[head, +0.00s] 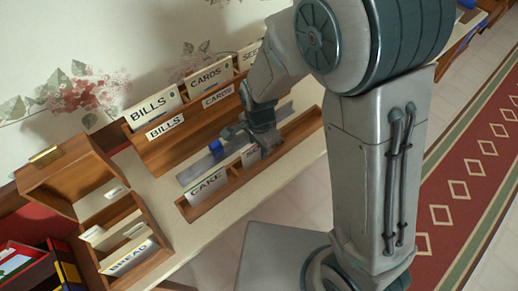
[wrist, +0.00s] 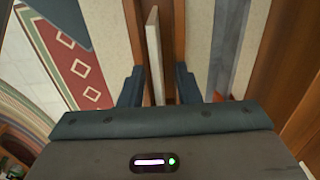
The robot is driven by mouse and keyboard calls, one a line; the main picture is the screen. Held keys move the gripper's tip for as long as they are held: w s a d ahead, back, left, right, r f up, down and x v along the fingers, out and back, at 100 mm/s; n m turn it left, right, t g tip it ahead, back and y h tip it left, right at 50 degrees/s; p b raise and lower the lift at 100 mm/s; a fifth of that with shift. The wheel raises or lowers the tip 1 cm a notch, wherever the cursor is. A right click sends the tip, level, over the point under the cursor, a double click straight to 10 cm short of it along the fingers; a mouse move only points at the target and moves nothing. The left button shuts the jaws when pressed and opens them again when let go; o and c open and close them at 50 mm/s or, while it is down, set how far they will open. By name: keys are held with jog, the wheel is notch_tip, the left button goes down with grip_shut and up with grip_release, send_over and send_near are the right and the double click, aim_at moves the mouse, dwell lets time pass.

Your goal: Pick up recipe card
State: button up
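A wooden card holder (head: 300,128) lies near the table's front edge. A white card marked CAKE (head: 207,187) stands at its left end. Another white card (head: 249,155), with reddish lettering mostly hidden, stands in it just under my gripper (head: 242,140). In the wrist view a pale card (wrist: 155,50) shows edge-on between the fingers of my gripper (wrist: 158,84). The fingers are apart, with a visible gap on the right of the card. The card still stands in the wooden holder.
A long wooden rack against the wall holds cards marked BILLS (head: 155,107) and CARDS (head: 208,76). A wooden box (head: 65,180) and a holder with a BREAD card (head: 130,258) stand at left. A grey strip with a blue part (head: 216,150) lies behind the card holder.

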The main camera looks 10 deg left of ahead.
grip_shut()
jog(key=shift+r, duration=0.1)
